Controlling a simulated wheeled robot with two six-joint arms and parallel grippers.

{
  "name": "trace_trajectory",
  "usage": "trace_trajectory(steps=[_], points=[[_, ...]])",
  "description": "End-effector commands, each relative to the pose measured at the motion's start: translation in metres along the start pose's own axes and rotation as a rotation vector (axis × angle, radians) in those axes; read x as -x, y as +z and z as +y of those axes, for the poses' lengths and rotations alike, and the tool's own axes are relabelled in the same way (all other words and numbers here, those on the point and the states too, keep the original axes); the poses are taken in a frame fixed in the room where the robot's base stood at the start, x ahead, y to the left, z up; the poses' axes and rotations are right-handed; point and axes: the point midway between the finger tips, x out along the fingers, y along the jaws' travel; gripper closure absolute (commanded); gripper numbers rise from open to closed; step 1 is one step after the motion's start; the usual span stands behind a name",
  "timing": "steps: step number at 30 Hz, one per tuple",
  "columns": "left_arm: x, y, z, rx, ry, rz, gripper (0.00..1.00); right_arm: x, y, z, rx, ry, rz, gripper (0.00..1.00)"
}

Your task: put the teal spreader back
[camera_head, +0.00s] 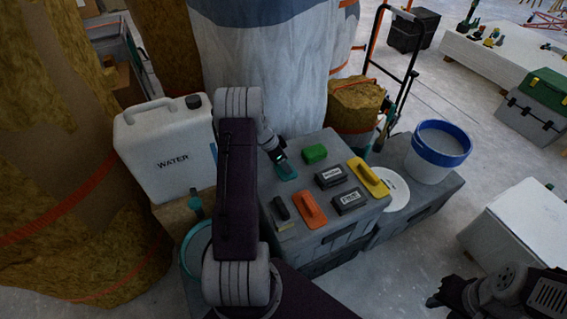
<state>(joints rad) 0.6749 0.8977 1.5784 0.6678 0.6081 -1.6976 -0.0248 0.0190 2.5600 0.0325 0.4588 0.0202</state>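The teal spreader (287,173) is at the back left of the grey box top (320,228). My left gripper (278,157) is right at it, reaching down from behind my raised forearm. Its fingers are small and partly hidden, so I cannot tell whether they are closed on the spreader. I also cannot tell whether the spreader rests fully on the box. My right gripper (437,298) is at the bottom right, far from the box; its fingers are dark and their opening is unclear.
The box also holds a green block (315,153), an orange float (310,211), a yellow float (369,180) and dark labelled blocks (331,176). A white water can (168,148) stands left. A blue-rimmed bucket (437,153) stands right. Bare floor lies beyond it.

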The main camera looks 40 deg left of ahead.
Motion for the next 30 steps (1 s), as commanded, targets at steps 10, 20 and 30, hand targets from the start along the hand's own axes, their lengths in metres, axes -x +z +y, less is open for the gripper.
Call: trace_trajectory(steps=[10,20,30], points=[[-0.003,0.001,0.0,0.001,0.001,0.0,0.24,-0.004,0.0,0.0,0.0,0.0,0.0,0.64],[0.022,-0.002,-0.001,0.001,-0.004,0.001,0.24,0.007,-0.001,0.0,0.0,0.0,0.0,0.64],[0.104,-0.001,-0.001,0.001,-0.003,0.0,0.24,0.022,-0.002,0.0,0.0,0.0,0.0,0.64]])
